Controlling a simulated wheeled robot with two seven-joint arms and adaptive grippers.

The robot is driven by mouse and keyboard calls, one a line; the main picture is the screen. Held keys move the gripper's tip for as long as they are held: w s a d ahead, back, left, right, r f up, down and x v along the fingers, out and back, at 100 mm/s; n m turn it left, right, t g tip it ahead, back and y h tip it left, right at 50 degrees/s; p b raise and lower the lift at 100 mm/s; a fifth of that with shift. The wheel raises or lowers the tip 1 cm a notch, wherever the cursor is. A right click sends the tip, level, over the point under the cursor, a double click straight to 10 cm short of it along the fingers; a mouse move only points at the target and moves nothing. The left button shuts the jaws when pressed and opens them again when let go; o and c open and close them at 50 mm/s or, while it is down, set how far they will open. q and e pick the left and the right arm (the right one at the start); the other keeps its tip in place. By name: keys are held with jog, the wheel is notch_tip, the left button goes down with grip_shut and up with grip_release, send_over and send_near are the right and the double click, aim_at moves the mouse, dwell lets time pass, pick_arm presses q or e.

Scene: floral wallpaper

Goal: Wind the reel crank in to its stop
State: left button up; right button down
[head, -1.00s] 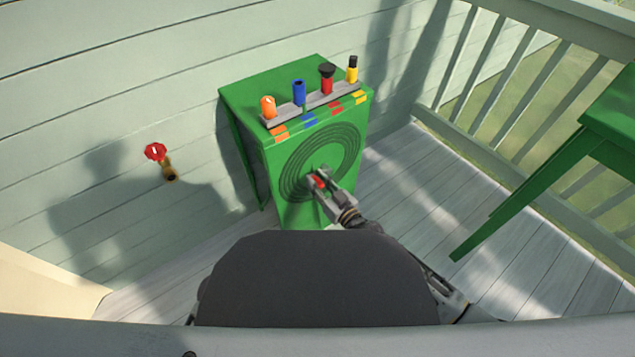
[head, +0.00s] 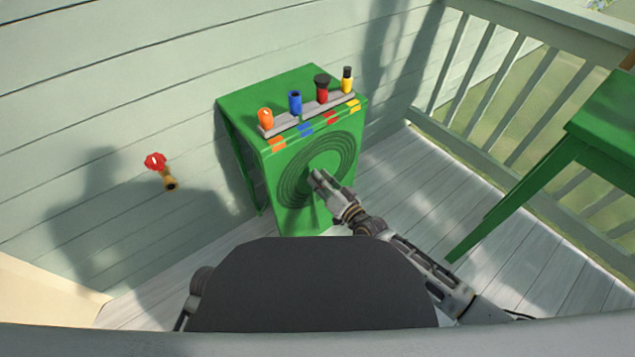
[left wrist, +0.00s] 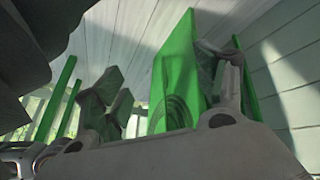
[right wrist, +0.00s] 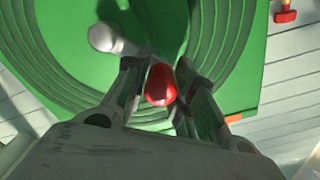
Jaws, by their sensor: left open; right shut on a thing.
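The reel (head: 311,172) shows as dark concentric rings on the front of a green cabinet (head: 285,215); it also fills much of the right wrist view (right wrist: 60,60). My right gripper (head: 317,178) is at the reel's middle. In the right wrist view its fingers are shut on the red crank knob (right wrist: 160,85). A pale grey rounded part (right wrist: 105,38) lies up and left of the knob. The crank's arm is mostly hidden by the gripper. My left gripper (left wrist: 165,95) is open and empty, away from the reel, with the cabinet (left wrist: 176,70) beyond its fingers.
Orange, blue, red and yellow nozzle-like pieces (head: 295,102) stand in a grey rack (head: 310,114) on the cabinet's top. A red-handled tap (head: 155,160) sticks out of the wall at left. A green table (head: 610,135) and railing (head: 500,60) stand at right. The deck between is clear.

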jog(key=shift+w+d+r+m, duration=0.3)
jog(key=shift+d+r+m, duration=0.05)
jog(key=shift+m, duration=0.45)
jog(key=shift+w+d+r+m, duration=0.25)
jog(key=shift+d+m, duration=0.15)
jog(key=shift+m, duration=0.4)
jog(key=shift+w+d+m, duration=0.15)
jog(key=shift+m, duration=0.15)
jog(key=shift+w+d+r+m+b, duration=0.1)
jog(key=shift+w+d+m+b, duration=0.1)
jog(key=shift+d+m+b, duration=0.25)
jog(key=shift+w+d+m+b, duration=0.1)
jog(key=shift+w+m+b, duration=0.1)
jog(key=shift+m, duration=0.45)
jog(key=shift+w+d+m+b, duration=0.25)
jog(key=shift+d+m+b, duration=0.15)
jog(key=shift+m, duration=0.5)
pick_arm(q)
jog(key=shift+t+h, duration=0.3)
jog(key=shift+t, duration=0.1)
jog(key=f, duration=0.4)
jog(key=shift+w+d, duration=0.1)
jog(key=shift+d, duration=0.25)
jog(key=shift+f, duration=0.2)
pick_arm(e)
jog(key=shift+d+r, duration=0.1)
pick_arm(q)
jog(key=shift+r, duration=0.1)
